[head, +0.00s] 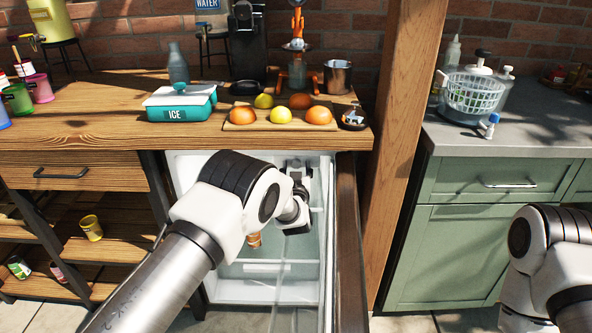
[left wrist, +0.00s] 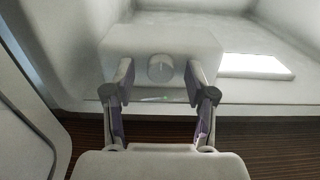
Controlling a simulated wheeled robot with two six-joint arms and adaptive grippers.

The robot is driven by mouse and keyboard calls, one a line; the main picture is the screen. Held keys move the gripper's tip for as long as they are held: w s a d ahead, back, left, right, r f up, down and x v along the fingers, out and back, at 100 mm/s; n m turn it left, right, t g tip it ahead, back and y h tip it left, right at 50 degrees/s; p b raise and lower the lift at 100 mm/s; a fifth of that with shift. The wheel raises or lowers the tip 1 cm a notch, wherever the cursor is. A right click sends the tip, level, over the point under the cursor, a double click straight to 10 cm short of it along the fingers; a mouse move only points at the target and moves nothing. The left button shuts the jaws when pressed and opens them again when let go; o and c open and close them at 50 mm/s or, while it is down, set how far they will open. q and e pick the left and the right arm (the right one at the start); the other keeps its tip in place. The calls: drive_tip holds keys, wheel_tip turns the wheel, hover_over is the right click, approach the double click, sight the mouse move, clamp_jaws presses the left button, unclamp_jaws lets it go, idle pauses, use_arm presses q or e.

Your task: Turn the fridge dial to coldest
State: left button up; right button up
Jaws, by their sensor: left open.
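The fridge (head: 245,291) stands open under the wooden counter, its white inside showing. The fridge dial (left wrist: 160,68) is a round pale knob on a white housing (left wrist: 115,50) in the left wrist view. My left gripper (left wrist: 158,80) is open, with one finger on each side of the dial in that view; I cannot tell whether they touch it. In the head view the left gripper (head: 297,175) is inside the upper part of the fridge, and the dial is hidden there. My right arm shows at the lower right, but its gripper is out of view.
The open fridge door (head: 347,240) stands close to the right of my left gripper. The counter (head: 90,115) above holds an ice box (head: 180,103), fruit on a board and a metal pot (head: 337,77). A lit white panel (left wrist: 255,66) is right of the dial.

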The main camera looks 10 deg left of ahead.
use_arm(q)
clamp_jaws()
drive_tip(key=shift+n, duration=0.8)
unclamp_jaws()
drive_tip(key=s+d, duration=0.1)
drive_tip(key=s, duration=0.6)
drive_tip(key=shift+s+d, duration=0.2)
drive_tip(key=shift+c, duration=0.4)
